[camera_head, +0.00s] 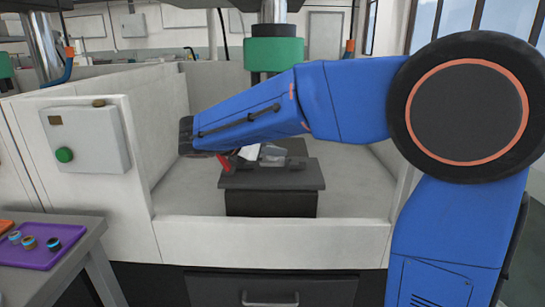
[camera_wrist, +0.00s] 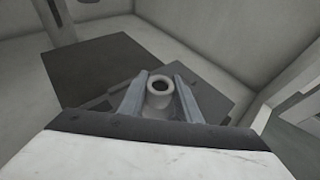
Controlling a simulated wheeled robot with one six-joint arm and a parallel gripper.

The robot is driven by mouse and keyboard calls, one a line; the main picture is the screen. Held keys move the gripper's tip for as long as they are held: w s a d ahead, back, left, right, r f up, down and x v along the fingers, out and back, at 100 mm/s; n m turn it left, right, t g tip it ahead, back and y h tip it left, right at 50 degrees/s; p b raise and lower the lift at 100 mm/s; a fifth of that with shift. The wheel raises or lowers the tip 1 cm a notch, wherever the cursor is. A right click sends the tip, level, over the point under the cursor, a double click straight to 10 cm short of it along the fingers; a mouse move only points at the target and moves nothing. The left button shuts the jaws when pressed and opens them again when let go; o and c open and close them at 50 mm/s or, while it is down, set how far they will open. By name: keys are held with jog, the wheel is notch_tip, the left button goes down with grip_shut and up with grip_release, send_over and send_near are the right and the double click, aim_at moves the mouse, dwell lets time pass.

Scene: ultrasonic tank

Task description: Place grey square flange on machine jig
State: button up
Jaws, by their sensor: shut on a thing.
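In the wrist view my gripper (camera_wrist: 160,80) is shut on a grey flange (camera_wrist: 159,100), whose round collar and dark bore show between the two fingers. Its square base cannot be made out clearly. Below and beyond it in that view lie the dark jig plate (camera_wrist: 100,65) and a lighter grey plate. In the head view the machine jig (camera_head: 271,187) is a dark block inside the white tank. My blue arm reaches across above it, and the gripper and flange are mostly hidden there. I cannot tell whether the flange touches the jig.
White tank walls surround the jig, with a low front wall (camera_head: 280,243). A green-collared machine column (camera_head: 274,53) hangs above and behind. A control box with a green button (camera_head: 64,155) is at left. A purple tray (camera_head: 50,245) with several small rings lies on the table at lower left.

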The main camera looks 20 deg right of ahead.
jog(key=shift+f, duration=1.05)
jog(key=o, duration=1.2)
jog(key=shift+f, duration=0.1)
jog(key=v, duration=1.2)
